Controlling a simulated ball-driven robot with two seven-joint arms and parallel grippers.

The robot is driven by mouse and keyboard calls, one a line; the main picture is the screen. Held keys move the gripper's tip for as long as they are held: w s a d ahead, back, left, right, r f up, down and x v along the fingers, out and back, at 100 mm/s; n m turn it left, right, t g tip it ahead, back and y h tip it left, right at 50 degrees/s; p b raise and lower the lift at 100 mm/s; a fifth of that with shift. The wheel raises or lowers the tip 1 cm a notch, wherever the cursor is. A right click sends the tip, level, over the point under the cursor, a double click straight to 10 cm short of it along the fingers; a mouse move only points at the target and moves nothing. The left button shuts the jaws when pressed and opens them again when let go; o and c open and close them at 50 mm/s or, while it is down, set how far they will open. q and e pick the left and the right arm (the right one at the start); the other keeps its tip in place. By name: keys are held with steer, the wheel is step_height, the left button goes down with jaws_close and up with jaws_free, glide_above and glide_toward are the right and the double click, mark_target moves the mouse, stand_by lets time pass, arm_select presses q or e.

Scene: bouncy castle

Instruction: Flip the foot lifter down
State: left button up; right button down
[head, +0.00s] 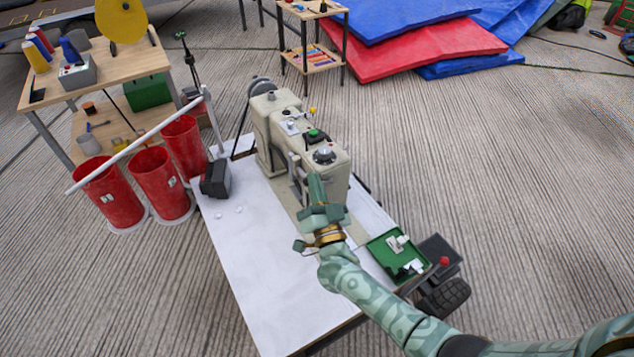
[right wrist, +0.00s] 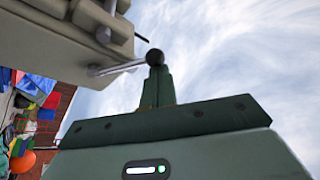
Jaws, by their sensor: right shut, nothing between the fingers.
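The beige sewing machine (head: 305,140) stands on a white-topped table (head: 245,255). In the right wrist view, the machine's body (right wrist: 60,35) fills the upper left. The foot lifter is a thin metal lever with a dark ball knob (right wrist: 154,57), sticking out from the machine to the right. My right gripper (head: 316,183) is at the near end of the machine, shut and empty. Its fingertips (right wrist: 157,72) are right at the knob; I cannot tell whether they touch it. In the head view my gripper hides the lifter. My left gripper is out of view.
A green tray (head: 380,256) with small white pieces lies at the table's right edge. A dark box (head: 215,180) sits at its left edge. Red bins (head: 155,183) stand left, by a wooden workbench (head: 120,66). Red and blue mats (head: 410,45) lie behind.

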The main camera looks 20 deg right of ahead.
mark_target(326, 170)
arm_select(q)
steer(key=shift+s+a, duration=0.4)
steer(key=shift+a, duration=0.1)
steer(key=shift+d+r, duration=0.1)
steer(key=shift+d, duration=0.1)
